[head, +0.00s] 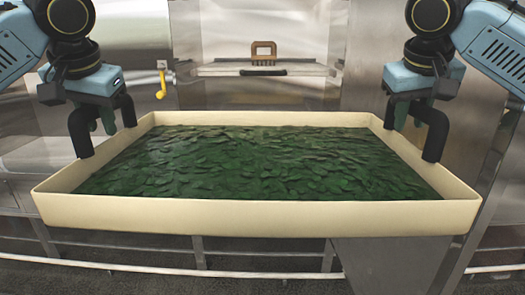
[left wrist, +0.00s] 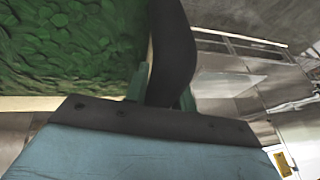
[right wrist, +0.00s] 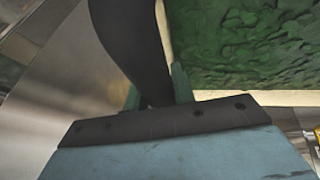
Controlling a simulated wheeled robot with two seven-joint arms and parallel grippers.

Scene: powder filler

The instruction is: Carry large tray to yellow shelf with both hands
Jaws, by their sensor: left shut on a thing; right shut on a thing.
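A large cream tray (head: 260,217) full of dark green leaf-like pieces (head: 255,165) spans the middle of the head view and looks about level. My left gripper (head: 104,132) is shut on the tray's left side wall. My right gripper (head: 416,132) is shut on its right side wall. The green pieces also fill part of the left wrist view (left wrist: 65,45) and the right wrist view (right wrist: 250,40). The grip points on the walls are partly hidden by the dark fingers. I cannot make out a yellow shelf.
A steel machine stands behind the tray, with a ledge (head: 300,69) bearing a brown slotted block (head: 264,50). A yellow crank handle (head: 161,82) sticks out at its left. Metal rails (head: 200,250) and a grey panel (head: 385,268) show below the tray, above dark floor.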

